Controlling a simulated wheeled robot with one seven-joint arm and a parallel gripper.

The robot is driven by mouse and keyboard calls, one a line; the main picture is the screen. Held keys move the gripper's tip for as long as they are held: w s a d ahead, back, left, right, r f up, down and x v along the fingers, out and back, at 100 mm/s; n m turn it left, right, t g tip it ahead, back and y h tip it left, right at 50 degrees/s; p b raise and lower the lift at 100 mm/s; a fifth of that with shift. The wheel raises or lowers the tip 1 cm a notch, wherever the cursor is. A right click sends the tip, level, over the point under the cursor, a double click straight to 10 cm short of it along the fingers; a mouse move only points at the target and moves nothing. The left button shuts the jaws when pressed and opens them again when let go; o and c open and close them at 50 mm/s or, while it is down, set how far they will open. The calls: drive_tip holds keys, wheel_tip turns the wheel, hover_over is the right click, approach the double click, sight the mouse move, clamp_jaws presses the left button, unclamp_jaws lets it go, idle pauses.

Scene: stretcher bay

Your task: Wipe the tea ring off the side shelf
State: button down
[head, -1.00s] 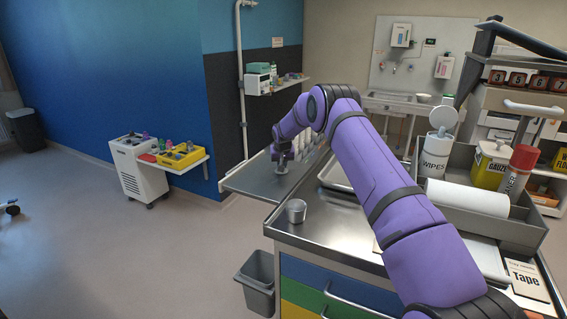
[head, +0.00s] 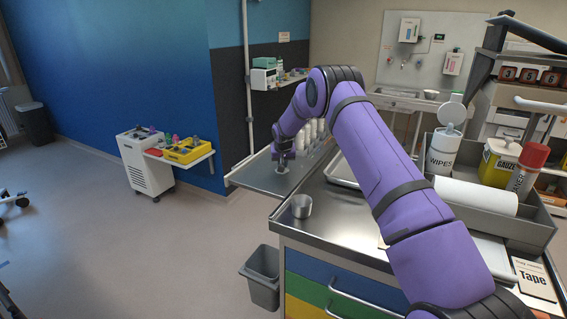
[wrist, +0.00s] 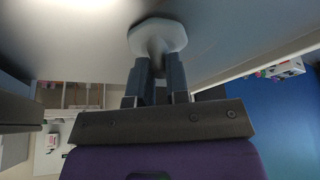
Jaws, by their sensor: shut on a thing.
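The side shelf (head: 252,177) is a grey metal leaf at the left end of the steel-topped cart. My gripper (head: 282,166) points down over it in the head view, low at its surface. In the wrist view my gripper (wrist: 158,75) is shut on the stem of a pale, many-sided pad (wrist: 158,36). The pad's face is against or very close to the shelf surface, which fills the upper part of that view. I cannot make out the tea ring in either view; the pad and arm may hide it.
Several white bottles (head: 312,132) stand behind my gripper on the shelf's far side. A small metal cup (head: 301,206) stands on the cart top near the shelf. A wipes tub (head: 441,152) and a paper roll (head: 476,195) are at the right. A grey bin (head: 262,278) hangs below.

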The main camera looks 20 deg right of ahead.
drive_tip(key=shift+s+a, duration=0.85)
drive_tip(key=shift+a, duration=0.25)
drive_tip(key=shift+s+a+f, duration=0.15)
drive_tip(key=shift+s+a, duration=0.8)
drive_tip(key=shift+a, duration=0.2)
drive_tip(key=shift+w+d+r, duration=0.15)
drive_tip(key=shift+w+d, duration=0.85)
drive_tip(key=shift+d, duration=0.25)
drive_tip(key=shift+w+d+r, duration=0.1)
drive_tip(key=shift+w+d, duration=0.85)
drive_tip(key=shift+d, duration=0.25)
drive_tip(key=shift+w+d+f, duration=0.15)
drive_tip(key=shift+w+d, duration=1.15)
drive_tip(key=shift+d, duration=0.3)
drive_tip(key=shift+w+d, duration=0.7)
drive_tip(key=shift+d, duration=0.15)
drive_tip(key=shift+s+a+f, duration=0.1)
drive_tip(key=shift+s+a, duration=0.25)
drive_tip(key=shift+a, duration=0.55)
drive_tip(key=shift+s+a, duration=0.35)
drive_tip(key=shift+a, duration=0.5)
drive_tip(key=shift+s+a+r, duration=0.1)
drive_tip(key=shift+s+a, duration=0.25)
drive_tip(key=shift+a, duration=0.65)
drive_tip(key=shift+s+a+r, duration=0.1)
drive_tip(key=shift+s+a, duration=0.3)
drive_tip(key=shift+a, duration=0.55)
drive_tip(key=shift+s+a+r, duration=0.1)
drive_tip(key=shift+s+a, duration=0.25)
drive_tip(key=shift+a, duration=0.65)
